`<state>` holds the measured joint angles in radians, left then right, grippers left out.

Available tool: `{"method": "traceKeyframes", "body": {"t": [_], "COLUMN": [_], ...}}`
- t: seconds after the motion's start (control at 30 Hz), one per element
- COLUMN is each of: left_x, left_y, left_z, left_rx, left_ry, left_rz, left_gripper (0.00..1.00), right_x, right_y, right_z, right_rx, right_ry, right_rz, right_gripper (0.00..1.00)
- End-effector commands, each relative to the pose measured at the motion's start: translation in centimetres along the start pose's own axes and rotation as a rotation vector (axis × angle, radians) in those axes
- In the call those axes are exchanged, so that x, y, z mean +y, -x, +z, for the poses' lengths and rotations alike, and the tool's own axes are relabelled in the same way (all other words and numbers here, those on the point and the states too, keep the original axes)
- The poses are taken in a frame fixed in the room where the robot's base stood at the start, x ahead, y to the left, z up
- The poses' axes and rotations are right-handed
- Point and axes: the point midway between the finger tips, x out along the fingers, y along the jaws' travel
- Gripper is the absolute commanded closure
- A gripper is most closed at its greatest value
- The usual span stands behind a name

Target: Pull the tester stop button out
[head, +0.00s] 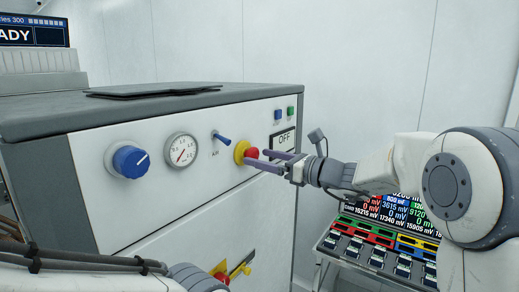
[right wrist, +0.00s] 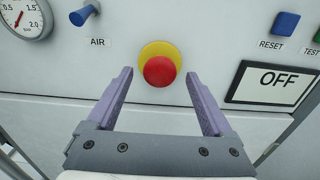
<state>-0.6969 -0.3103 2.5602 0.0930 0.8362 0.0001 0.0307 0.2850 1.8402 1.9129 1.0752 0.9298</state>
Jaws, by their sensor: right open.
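The stop button is a red mushroom knob (head: 251,155) on a yellow round base (head: 241,150), on the white front panel of the tester. In the right wrist view the red knob (right wrist: 160,71) sits in front of its yellow ring (right wrist: 160,49). My right gripper (head: 256,160) is open, its purple fingers pointing at the panel. In the right wrist view the fingertips stand to the left and right of the knob, with visible gaps; whether they reach its depth is unclear. My left arm shows at the bottom left, but its gripper is out of view.
A blue dial (head: 130,161), a gauge (head: 181,150) and a blue AIR lever (head: 222,139) lie left of the button. RESET (right wrist: 285,24) and an OFF display (right wrist: 272,82) lie right. A yellow-and-red part (head: 240,268) is lower down. A rack with screens (head: 385,235) stands at right.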

Motion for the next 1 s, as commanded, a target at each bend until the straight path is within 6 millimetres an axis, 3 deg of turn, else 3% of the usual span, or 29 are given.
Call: {"method": "traceKeyframes", "body": {"t": [0.2,0.47,0.57,0.7,1.0], "left_x": [0.1,0.1,0.1,0.1,0.0], "left_y": [0.9,0.9,0.9,0.9,0.0], "left_z": [-0.1,-0.1,-0.1,-0.1,0.0], "left_rx": [0.0,0.0,0.0,0.0,0.0], "left_ry": [-0.002,-0.002,-0.002,-0.002,-0.001], "left_rz": [0.0,0.0,0.0,0.0,0.0], "left_gripper": [1.0,1.0,1.0,1.0,1.0], "right_x": [-0.1,-0.1,-0.2,-0.2,-0.3], "right_y": [-1.7,-1.7,-1.6,-1.6,-1.0], "right_z": [0.0,-0.1,-0.1,-0.1,-0.3], "right_rx": [0.001,0.001,0.001,0.001,-0.001], "right_ry": [0.0,0.001,0.001,0.001,0.001], "right_rz": [-0.001,-0.004,-0.004,-0.004,-0.007], "right_gripper": [0.15,0.15,0.45,0.99,1.0]}}
